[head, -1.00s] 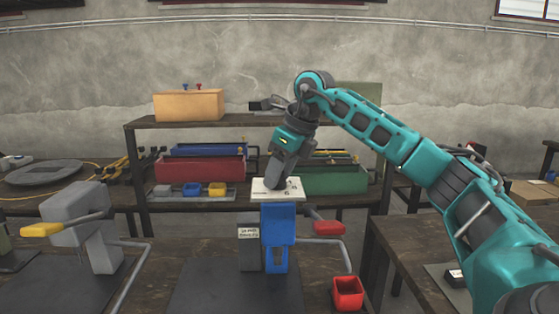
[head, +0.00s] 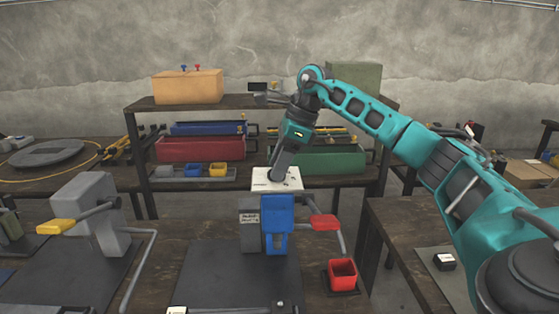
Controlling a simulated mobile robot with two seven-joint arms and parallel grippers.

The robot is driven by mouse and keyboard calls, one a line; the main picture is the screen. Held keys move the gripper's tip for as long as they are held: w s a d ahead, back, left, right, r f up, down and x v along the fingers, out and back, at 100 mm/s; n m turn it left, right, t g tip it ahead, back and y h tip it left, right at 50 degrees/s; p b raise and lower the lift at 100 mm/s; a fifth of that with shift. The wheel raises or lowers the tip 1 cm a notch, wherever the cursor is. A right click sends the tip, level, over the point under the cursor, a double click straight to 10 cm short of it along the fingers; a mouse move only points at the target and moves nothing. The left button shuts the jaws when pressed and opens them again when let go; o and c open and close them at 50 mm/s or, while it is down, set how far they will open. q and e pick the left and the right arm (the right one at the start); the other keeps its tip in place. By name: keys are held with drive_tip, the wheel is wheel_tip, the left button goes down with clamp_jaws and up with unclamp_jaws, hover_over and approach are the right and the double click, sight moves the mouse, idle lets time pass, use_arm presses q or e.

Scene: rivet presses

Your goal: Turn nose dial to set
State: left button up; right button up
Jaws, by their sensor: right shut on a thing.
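The blue rivet press (head: 277,222) stands upright on a dark base plate on the bench, with a white dial plate (head: 262,186) on its top. My right gripper (head: 277,184) points down onto the white plate. Its fingers are shut on the nose dial, which the fingers hide almost wholly. Small marks show on the plate beside the fingers, too small to read. A grey block with a small label (head: 249,217) is on the press's left side. A lever with a red handle (head: 324,222) reaches out to the right. My left gripper is not in view.
A grey press with a yellow handle (head: 56,226) stands at left. A red cup (head: 342,274) sits to the right of the blue press.

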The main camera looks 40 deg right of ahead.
idle(0.3)
drive_tip(key=o, duration=1)
drive_tip(key=shift+o, duration=0.2)
drive_tip(key=v, duration=1.3)
drive_tip(key=shift+f, duration=0.1)
